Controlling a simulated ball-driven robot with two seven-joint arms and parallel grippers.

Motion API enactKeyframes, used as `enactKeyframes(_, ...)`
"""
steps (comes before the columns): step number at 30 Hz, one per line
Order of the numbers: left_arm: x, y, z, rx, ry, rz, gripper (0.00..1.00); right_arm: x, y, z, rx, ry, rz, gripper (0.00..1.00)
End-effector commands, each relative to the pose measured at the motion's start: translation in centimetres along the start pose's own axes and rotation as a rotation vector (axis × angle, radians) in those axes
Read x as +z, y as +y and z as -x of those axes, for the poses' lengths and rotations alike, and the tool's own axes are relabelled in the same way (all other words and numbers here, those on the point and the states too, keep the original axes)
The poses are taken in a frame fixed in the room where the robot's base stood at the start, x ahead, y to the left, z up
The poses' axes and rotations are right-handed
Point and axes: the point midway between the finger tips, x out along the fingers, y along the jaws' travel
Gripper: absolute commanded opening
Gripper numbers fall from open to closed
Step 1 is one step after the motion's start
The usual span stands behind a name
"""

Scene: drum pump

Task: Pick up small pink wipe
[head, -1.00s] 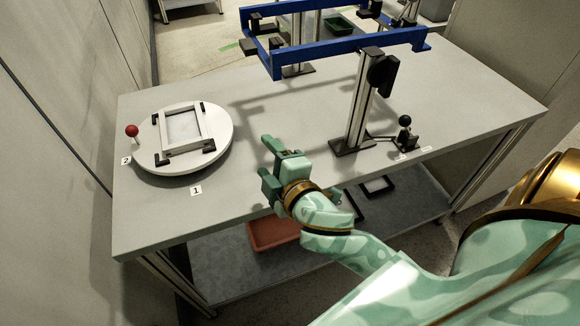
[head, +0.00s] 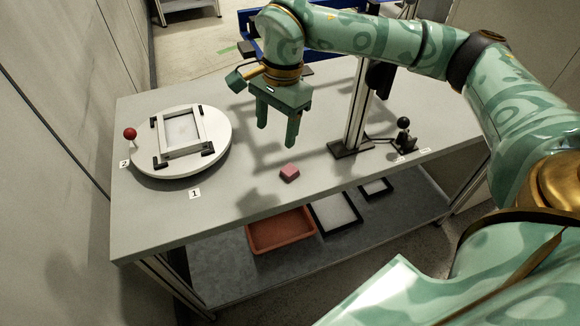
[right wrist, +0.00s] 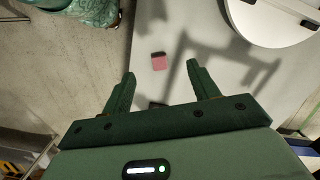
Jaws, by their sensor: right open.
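The small pink wipe (head: 289,173) lies on the grey table top near its front edge. My right gripper (head: 276,143) is open and empty, pointing down above the table, a little behind and left of the wipe in the head view. In the right wrist view the wipe (right wrist: 159,62) lies beyond the fingertips, between the lines of the two fingers of the gripper (right wrist: 165,78). It is apart from both fingers. My left gripper is not in view.
A white turntable (head: 222,145) with a frame and a red knob (head: 130,133) stands on the left. A metal post (head: 355,115) rises right of the wipe, with a blue frame behind. A red tray (head: 282,230) and black-rimmed trays sit on the lower shelf.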

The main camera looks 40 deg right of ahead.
Motion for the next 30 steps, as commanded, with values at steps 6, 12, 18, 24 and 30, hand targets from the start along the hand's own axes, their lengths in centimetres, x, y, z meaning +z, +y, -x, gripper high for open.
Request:
enactKeyframes(6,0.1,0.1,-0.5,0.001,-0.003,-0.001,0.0,-4.0,0.8,1.1,0.04,0.125,-0.067,0.6)
enactKeyframes(12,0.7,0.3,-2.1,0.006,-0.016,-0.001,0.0,-4.5,1.0,-3.9,0.046,0.122,-0.067,0.6)
enactKeyframes(18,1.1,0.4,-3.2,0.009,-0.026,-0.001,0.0,-4.9,1.1,-7.9,0.043,0.122,-0.067,0.6)
enactKeyframes(24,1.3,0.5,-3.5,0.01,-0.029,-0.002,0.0,-5.0,1.1,-9.1,0.038,0.122,-0.066,0.6)
enactKeyframes(30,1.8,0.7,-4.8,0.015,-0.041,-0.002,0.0,-4.9,1.1,-11.9,0.042,0.121,-0.065,0.6)
